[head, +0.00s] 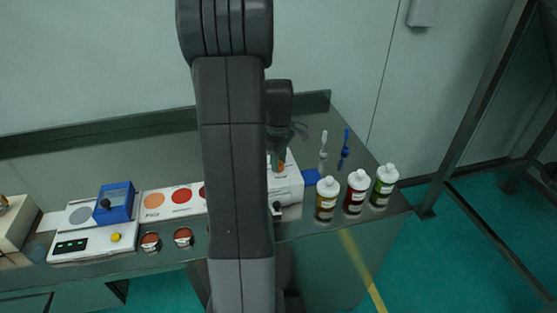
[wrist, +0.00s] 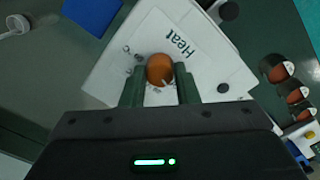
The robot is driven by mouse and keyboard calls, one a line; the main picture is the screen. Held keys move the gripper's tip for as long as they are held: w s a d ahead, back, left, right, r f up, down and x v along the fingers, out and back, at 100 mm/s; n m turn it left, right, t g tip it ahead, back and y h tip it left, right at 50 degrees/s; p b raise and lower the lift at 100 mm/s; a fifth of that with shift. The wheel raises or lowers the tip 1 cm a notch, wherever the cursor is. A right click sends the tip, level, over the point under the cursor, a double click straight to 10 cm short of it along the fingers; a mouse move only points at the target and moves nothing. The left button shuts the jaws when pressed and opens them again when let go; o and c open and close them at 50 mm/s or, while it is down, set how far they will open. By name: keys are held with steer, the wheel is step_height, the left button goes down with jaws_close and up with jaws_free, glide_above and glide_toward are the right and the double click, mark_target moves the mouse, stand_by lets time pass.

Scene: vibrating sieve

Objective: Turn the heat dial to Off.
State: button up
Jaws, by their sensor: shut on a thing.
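The heat dial (wrist: 160,69) is a round orange knob on a white unit (wrist: 122,66) marked "Heat" in the wrist view. A small pale mark shows on the knob's lower part. Small letters beside the dial are too small to read surely. My gripper (wrist: 159,78) is shut on the dial, one dark green finger on each side. In the head view, the white unit (head: 287,187) stands on the bench right of my arm, with my gripper (head: 281,160) over it and a bit of orange below. My arm hides part of the unit.
Three capped bottles (head: 355,191) stand right of the unit, near a blue pad (head: 311,177). A blue box (head: 114,203) on a white device, a card with coloured discs (head: 171,200) and small dishes (head: 183,237) lie to the left on the metal bench.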

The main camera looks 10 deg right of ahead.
steer(key=o, duration=1)
steer(key=shift+c, duration=0.2)
steer(key=shift+r, duration=0.15)
step_height(320, 180, up, 14)
steer(key=b, duration=0.1)
steer(key=shift+f, duration=0.2)
steer(key=shift+f, duration=0.1)
step_height(320, 180, down, 14)
steer(key=shift+r+p, duration=0.15)
steer(key=shift+p, duration=0.4)
